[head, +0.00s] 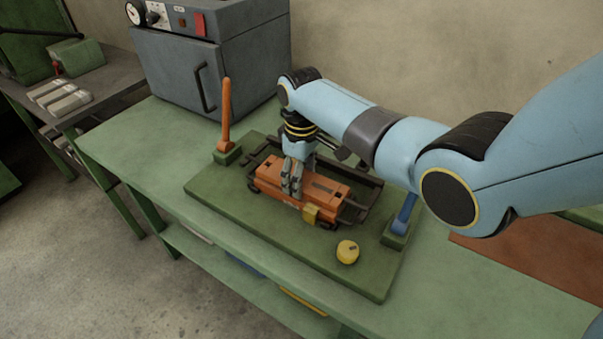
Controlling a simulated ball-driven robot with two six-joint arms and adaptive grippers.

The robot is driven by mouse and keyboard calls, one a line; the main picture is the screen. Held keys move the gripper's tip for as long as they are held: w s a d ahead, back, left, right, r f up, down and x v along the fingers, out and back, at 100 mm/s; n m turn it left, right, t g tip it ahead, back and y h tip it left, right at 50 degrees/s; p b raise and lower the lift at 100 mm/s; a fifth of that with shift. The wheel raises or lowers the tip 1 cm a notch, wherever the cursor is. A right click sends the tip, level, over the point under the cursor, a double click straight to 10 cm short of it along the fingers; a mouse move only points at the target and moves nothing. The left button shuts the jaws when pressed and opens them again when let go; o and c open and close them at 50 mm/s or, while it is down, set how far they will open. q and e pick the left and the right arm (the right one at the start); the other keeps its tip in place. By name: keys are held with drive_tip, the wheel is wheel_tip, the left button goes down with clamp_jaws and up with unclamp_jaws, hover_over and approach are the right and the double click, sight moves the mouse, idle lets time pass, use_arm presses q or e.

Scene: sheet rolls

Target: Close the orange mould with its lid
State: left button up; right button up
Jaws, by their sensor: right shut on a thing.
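The orange mould (270,188) lies in a dark rail frame on a green board in the middle of the bench. An orange lid (325,184) appears to lie along its top; I cannot tell whether it sits fully flush. My right gripper (291,192) points down from above and is shut on the orange lid near its middle. Its fingers hide part of the lid and mould. A yellow block (311,214) is at the mould's near right corner. My left gripper is not in view.
The green board (225,192) bears an upright orange lever (226,112) at the back left, a blue lever (405,212) at the right and a yellow knob (347,252) in front. A grey oven (225,65) stands behind. The bench (125,140) is clear at the left.

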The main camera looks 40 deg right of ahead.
idle(0.3)
drive_tip(key=o, duration=1.5)
drive_tip(key=shift+o, duration=1.3)
wheel_tip(320, 180, up, 12)
drive_tip(key=shift+a, duration=0.1)
